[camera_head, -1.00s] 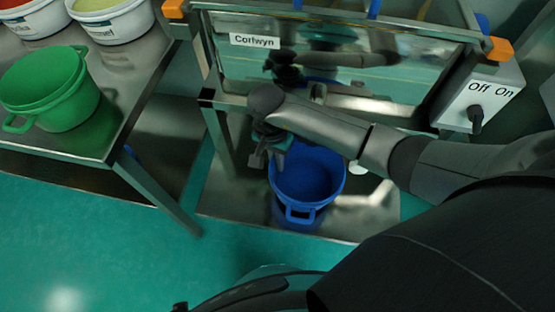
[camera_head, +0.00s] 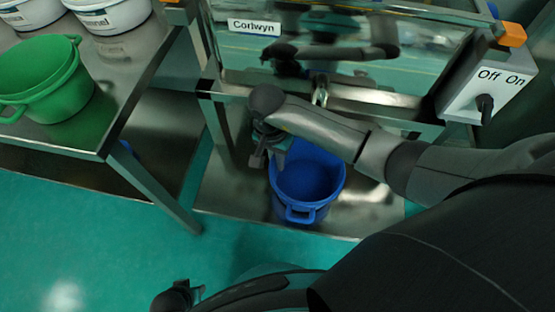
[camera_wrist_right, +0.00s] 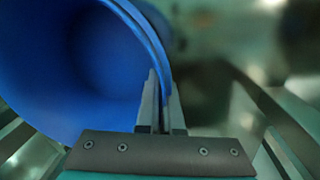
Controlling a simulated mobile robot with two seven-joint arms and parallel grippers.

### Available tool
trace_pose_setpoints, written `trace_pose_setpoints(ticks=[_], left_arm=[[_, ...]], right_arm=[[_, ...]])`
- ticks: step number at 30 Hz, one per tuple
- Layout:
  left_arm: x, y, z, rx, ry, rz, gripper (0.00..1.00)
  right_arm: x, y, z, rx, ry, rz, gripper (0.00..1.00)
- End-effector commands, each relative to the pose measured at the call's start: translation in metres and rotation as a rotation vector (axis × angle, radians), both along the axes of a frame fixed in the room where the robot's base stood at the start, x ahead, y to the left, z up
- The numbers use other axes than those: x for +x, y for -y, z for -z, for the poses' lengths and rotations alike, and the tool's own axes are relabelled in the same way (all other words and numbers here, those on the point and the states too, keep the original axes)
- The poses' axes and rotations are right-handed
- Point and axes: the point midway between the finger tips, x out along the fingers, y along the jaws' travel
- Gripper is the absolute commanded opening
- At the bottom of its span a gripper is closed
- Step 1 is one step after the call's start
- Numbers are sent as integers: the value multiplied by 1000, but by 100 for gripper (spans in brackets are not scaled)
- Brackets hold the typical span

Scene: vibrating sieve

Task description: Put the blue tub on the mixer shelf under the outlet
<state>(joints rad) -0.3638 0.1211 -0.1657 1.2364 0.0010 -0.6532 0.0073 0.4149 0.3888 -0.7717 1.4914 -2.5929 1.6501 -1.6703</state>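The blue tub (camera_head: 306,213) stands upright on the low metal mixer shelf (camera_head: 232,205), near its front edge, with its handle facing me. My right gripper (camera_head: 270,160) is at the tub's back-left rim. In the right wrist view the tub (camera_wrist_right: 60,70) fills the left side, and its rim runs between the two fingers (camera_wrist_right: 161,105), which are closed on it. A shiny metal fitting (camera_head: 320,90) sits on the mixer front above and behind the tub; I cannot tell if it is the outlet. My left gripper (camera_head: 188,293) shows only partly at the bottom edge.
A metal table (camera_head: 135,75) at left holds a green tub (camera_head: 45,80) and white tubs (camera_head: 110,15). Its slanted leg stands near the shelf. The green floor in front is clear.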

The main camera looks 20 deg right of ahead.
Motion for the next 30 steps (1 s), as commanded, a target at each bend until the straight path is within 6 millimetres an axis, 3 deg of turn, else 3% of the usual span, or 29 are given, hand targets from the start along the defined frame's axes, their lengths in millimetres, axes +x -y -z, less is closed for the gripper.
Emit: trace_pose_setpoints(ticks=[21, 30], left_arm=[[0, 0, 11, 0, 0, 0, 50], [0, 0, 10, 0, 0, 0, 50]], right_arm=[[0, 0, 12, -1, 1, 1, 0], [0, 0, 11, 0, 0, 0, 37]])
